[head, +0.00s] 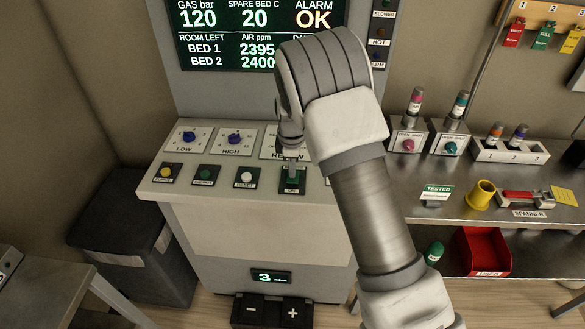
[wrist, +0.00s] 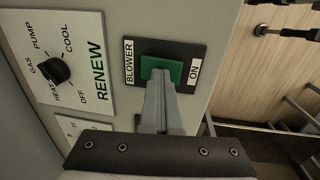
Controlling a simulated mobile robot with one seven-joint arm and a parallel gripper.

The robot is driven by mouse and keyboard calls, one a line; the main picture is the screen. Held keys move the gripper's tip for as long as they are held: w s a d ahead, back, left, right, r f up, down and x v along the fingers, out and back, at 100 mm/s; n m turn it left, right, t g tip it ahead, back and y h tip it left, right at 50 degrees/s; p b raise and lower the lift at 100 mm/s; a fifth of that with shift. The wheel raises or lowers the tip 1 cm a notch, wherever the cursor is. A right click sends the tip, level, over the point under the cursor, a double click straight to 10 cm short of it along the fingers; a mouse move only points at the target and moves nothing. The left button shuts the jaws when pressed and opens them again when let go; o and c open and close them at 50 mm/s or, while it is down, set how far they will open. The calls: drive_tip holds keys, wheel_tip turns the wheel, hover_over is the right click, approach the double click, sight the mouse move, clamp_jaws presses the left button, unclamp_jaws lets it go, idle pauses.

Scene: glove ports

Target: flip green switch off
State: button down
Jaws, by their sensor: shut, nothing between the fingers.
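In the wrist view the green switch (wrist: 162,66) sits between the labels BLOWER and ON. My gripper (head: 290,160) is shut and empty, with its fingers pointing down at the switch. In the wrist view my gripper (wrist: 158,78) has its fingertips over the lower edge of the green rocker and hides part of it. I cannot tell whether they touch it.
A RENEW dial (wrist: 54,70) is beside the switch. Yellow (head: 166,172), green (head: 205,174) and white (head: 246,175) buttons stand in a row to its left. A steel bench (head: 400,205) stands at the right.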

drive_tip(key=shift+r, duration=0.1)
wheel_tip(320, 180, up, 14)
drive_tip(key=w, duration=0.1)
drive_tip(key=shift+w+p, duration=0.3)
idle(0.3)
